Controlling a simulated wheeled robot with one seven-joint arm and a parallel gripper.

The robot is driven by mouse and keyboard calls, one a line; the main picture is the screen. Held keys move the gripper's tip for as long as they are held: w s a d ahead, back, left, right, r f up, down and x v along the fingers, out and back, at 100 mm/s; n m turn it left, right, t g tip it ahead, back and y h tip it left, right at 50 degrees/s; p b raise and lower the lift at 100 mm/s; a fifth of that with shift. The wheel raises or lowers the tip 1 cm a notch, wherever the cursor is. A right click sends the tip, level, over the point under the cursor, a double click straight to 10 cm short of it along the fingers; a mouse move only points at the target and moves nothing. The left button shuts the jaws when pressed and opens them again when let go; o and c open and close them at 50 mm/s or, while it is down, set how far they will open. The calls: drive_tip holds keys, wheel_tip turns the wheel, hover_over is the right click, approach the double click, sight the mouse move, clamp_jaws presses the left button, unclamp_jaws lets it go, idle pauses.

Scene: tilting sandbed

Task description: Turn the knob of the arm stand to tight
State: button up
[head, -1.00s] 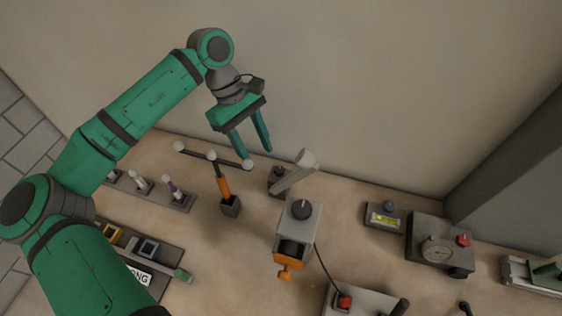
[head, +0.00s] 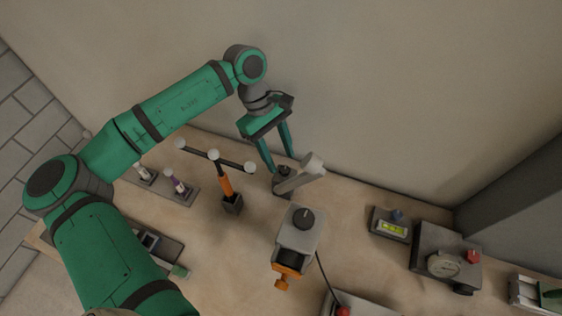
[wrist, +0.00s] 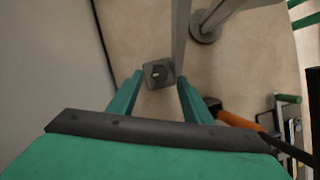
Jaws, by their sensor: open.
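The arm stand (head: 298,180) appears to be the grey post with a pale round end beside a small dark block at the back of the bench. Its dark knob (head: 284,170) sits on top of that block. In the wrist view the knob (wrist: 159,72) is on a square grey plate, framed between the fingertips. My gripper (head: 281,160) is open and empty, pointing down just above the knob; its fingers also show in the wrist view (wrist: 159,82). I cannot tell whether they touch the knob. Its setting is too small to read.
An orange-handled tool with white balls (head: 225,182) stands in a holder just left of my gripper. A grey box with a black knob and orange clamp (head: 300,232) is in front. The wall (head: 370,90) is close behind. A gauge box (head: 432,243) stands at right.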

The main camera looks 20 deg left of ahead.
sight(284, 168)
drive_tip(key=x, duration=0.2)
drive_tip(key=shift+f, duration=0.65)
drive_tip(key=shift+w+d, duration=0.1)
